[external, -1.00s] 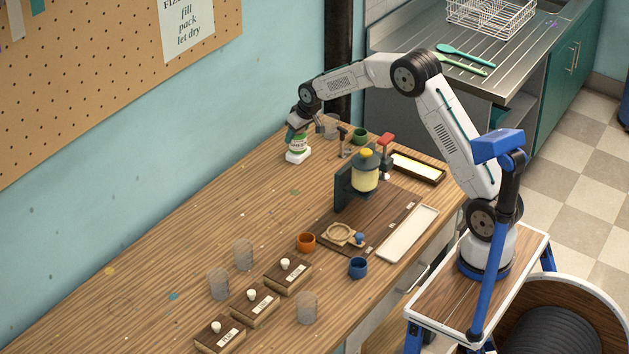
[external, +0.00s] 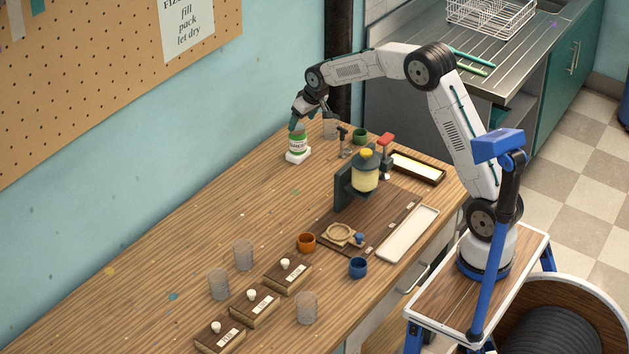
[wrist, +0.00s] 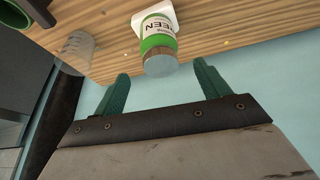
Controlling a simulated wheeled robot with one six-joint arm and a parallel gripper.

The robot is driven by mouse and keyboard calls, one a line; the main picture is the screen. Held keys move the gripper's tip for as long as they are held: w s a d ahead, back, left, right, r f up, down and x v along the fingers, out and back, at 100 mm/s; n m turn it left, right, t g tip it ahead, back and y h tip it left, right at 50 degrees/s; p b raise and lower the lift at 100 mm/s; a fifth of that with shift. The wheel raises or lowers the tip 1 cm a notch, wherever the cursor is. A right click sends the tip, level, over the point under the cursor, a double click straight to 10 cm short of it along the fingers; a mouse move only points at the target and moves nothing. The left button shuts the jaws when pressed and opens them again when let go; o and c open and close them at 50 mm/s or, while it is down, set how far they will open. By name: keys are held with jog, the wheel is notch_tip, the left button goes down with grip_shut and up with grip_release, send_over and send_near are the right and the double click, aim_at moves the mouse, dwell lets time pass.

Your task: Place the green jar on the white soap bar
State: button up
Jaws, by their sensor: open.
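The green jar (external: 297,144) has a white label and a grey lid. It stands upright on the white soap bar (external: 297,157) at the far end of the workbench, near the blue wall. In the wrist view the jar (wrist: 158,42) rests on the white soap bar (wrist: 154,17), with its lid towards me. My gripper (external: 301,124) is just above and beside the jar in the external view. In the wrist view my gripper (wrist: 160,82) is open, its two teal fingers apart with nothing between them, and the jar lies beyond the fingertips.
A clear cup (external: 331,127), a green cup (external: 360,136) and a small dark stand (external: 344,142) are close to the right of the jar. A yellow-filled dispenser (external: 365,171) stands nearer the middle. The bench left of the jar is clear.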

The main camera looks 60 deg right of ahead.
jog(key=s+a+r+g, duration=0.1)
jog(key=s+a+r, duration=0.1)
jog(key=s+r, duration=0.5)
jog(key=s+a+r, duration=0.3)
jog(key=s+r, duration=0.1)
jog(key=s, duration=0.6)
jog(key=s+a+r+g, duration=0.1)
jog(key=s+a+r, duration=0.1)
jog(key=s+r, duration=0.5)
jog(key=s+a+f, duration=0.1)
jog(key=s+f, duration=0.2)
jog(key=s, duration=1.2)
jog(key=s+a+f+n+g, duration=0.1)
jog(key=s+a+f, duration=0.1)
jog(key=s, duration=1.2)
jog(key=shift+s+a+f, duration=0.3)
jog(key=shift+s+f, duration=0.1)
jog(key=shift+f, duration=0.25)
